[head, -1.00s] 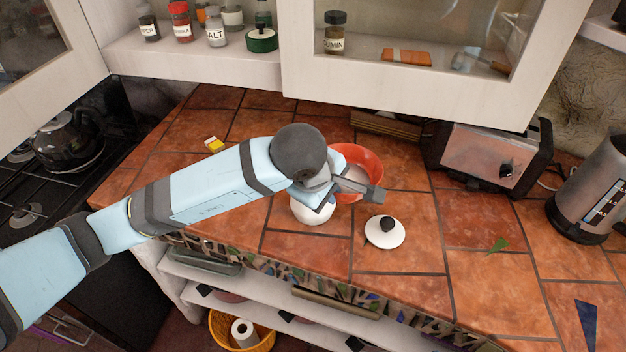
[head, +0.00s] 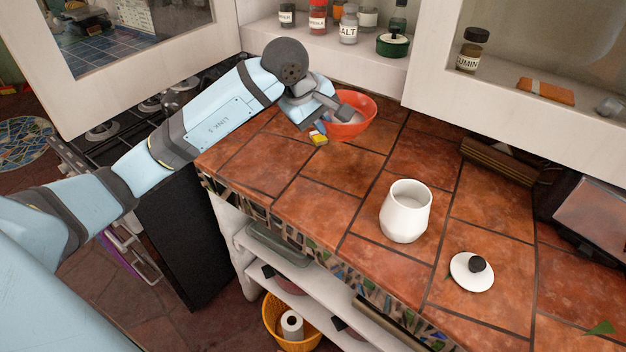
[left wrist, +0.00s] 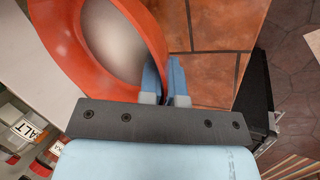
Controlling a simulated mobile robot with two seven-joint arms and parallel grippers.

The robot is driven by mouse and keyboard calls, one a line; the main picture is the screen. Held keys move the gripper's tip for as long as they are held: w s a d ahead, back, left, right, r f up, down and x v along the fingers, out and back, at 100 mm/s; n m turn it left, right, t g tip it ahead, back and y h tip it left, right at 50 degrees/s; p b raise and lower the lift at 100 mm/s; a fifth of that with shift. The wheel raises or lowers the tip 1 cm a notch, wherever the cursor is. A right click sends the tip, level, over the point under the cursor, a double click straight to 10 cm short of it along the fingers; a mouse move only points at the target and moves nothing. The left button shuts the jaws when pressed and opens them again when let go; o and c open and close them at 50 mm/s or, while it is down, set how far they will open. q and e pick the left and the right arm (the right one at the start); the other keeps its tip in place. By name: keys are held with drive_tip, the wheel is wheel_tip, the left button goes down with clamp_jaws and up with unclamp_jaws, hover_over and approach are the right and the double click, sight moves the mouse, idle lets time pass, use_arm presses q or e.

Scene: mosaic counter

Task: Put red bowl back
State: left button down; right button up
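The red bowl (head: 364,126) is at the back of the tiled counter, below the open shelf, with a pale interior or contents. My left gripper (head: 343,112) is at its near left side. In the left wrist view, the two blue fingers (left wrist: 165,82) are close together with the red bowl's rim (left wrist: 152,38) between them, one finger inside and one outside. Whether the bowl touches the counter is hard to tell. My right gripper is not in view.
An uncovered white jar (head: 405,212) stands mid-counter, with its white lid (head: 472,271) lying to the right. A small yellow item (head: 318,138) lies just in front of the bowl. Spice jars (head: 348,26) stand on the shelf above. The stove (head: 150,105) is left.

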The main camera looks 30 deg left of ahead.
use_arm(q)
drive_tip(key=a+r, duration=0.2)
drive_tip(key=a, duration=0.5)
wheel_tip(320, 180, down, 19)
drive_tip(key=shift+a+r, duration=0.15)
drive_tip(key=shift+f, duration=0.3)
drive_tip(key=shift+f, duration=0.2)
drive_tip(key=c, duration=1.3)
unclamp_jaws()
